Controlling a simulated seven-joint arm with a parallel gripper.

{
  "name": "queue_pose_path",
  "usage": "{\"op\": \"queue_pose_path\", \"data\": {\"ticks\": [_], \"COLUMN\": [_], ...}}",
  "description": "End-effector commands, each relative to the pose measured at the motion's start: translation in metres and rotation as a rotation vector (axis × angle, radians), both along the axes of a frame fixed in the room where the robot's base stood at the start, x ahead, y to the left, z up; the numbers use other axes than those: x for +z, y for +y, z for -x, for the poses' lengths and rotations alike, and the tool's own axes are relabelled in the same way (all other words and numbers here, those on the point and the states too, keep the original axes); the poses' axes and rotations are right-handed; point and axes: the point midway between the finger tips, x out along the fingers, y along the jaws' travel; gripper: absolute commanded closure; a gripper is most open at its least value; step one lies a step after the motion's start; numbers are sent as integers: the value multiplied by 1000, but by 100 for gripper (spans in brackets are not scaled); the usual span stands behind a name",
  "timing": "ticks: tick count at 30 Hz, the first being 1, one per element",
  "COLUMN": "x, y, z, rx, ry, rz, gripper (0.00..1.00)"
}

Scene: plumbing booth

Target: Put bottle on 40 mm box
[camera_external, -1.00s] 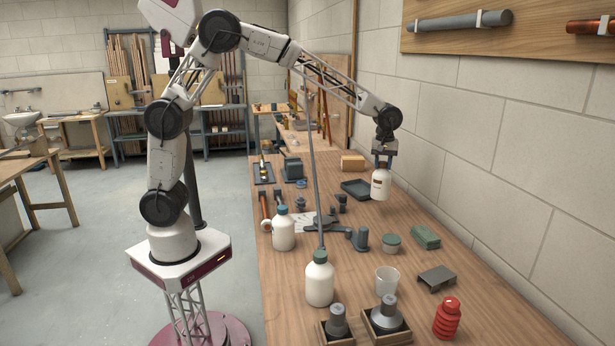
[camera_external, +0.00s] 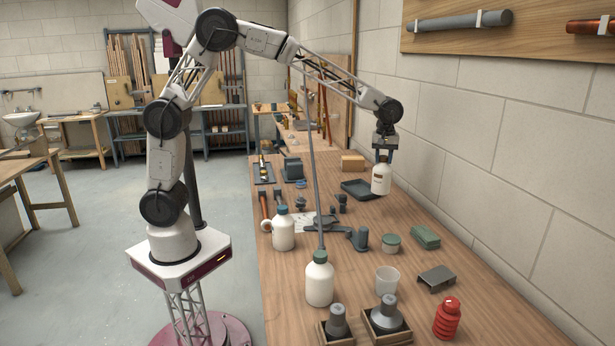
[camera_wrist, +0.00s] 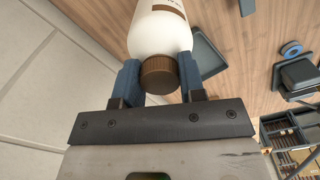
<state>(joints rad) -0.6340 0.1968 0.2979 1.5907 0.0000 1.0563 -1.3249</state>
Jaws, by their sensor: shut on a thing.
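My gripper (camera_external: 384,154) is shut on a white bottle (camera_external: 381,181) with a brown cap and a label band. It holds the bottle upright above the right side of the bench, near the dark tray. In the wrist view, the blue fingers (camera_wrist: 159,73) stand on either side of the brown cap, and the white bottle (camera_wrist: 158,35) extends beyond them. A brown cardboard-like box (camera_external: 352,162) sits at the back of the bench. Two small wooden boxes (camera_external: 388,338) (camera_external: 322,331) at the front hold grey fittings. I cannot read a 40 mm marking on any box.
A dark tray (camera_external: 357,187) lies just left of the held bottle. A wall borders the right.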

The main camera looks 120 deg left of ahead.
Motion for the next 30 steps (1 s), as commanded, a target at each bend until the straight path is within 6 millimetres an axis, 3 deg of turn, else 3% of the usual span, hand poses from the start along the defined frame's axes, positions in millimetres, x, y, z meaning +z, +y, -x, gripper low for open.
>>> {"op": "queue_pose_path", "data": {"ticks": [8,14,20,30], "x": [1,4,9,22], "y": [4,25,65,153], "z": [1,9,28,77], "rx": [8,47,129,312], "ry": [-1,-1,0,-1], "rz": [0,-2,0,-2], "gripper": [100,100,100,100]}}
